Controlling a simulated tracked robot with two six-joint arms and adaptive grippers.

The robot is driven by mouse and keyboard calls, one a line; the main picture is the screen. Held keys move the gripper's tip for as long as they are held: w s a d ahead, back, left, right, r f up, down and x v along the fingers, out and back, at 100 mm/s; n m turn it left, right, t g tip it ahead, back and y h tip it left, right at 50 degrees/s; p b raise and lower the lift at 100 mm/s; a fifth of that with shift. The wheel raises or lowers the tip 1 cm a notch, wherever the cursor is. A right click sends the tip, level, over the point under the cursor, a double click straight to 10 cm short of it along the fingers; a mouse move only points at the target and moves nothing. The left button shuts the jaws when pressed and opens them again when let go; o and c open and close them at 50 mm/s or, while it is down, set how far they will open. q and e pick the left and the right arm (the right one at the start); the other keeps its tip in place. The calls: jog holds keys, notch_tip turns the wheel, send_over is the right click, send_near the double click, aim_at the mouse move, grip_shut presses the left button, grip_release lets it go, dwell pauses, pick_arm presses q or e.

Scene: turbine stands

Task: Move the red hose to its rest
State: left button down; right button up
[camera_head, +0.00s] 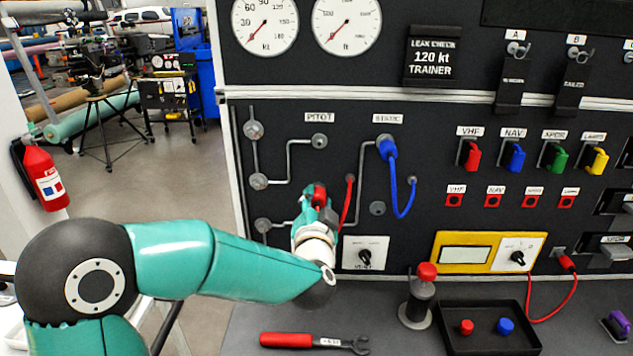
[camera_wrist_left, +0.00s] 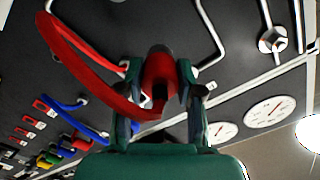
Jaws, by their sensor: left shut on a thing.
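The red hose (camera_head: 347,205) hangs from a small fitting on the black panel, right of the pitot lines. My left gripper (camera_head: 318,200) is shut on its red end piece (camera_head: 319,190), in front of the panel and below the grey pitot port (camera_head: 319,141). In the left wrist view the red end piece (camera_wrist_left: 158,82) sits between both fingers, and the hose (camera_wrist_left: 85,75) loops off to the left. The end looks apart from the pitot port. I cannot tell which fitting is the hose's rest. My right gripper is not in view.
A blue hose (camera_head: 401,190) runs from the static port to a fitting on the right. A bare grey fitting (camera_head: 377,208) sits between the hoses. Below are a selector knob (camera_head: 365,254), a red-topped lever (camera_head: 421,297), a wrench (camera_head: 314,341) and a black tray (camera_head: 491,346).

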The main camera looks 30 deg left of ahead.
pick_arm(q)
notch_tip(320, 180, down, 9)
jog(key=s+m+b, duration=0.1)
jog(key=m+b, duration=0.1)
jog(key=b, duration=0.1)
jog(key=shift+x, duration=1.95)
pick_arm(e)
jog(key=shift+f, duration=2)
pick_arm(q)
jog(key=shift+w+a, duration=0.15)
jog(key=shift+w, duration=0.6)
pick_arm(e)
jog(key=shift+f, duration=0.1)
pick_arm(q)
jog(key=shift+w+r, duration=0.1)
jog(key=shift+w, duration=0.05)
jog(key=shift+w+a+r, duration=0.1)
jog(key=shift+a+r, duration=0.05)
jog(key=shift+a, duration=0.05)
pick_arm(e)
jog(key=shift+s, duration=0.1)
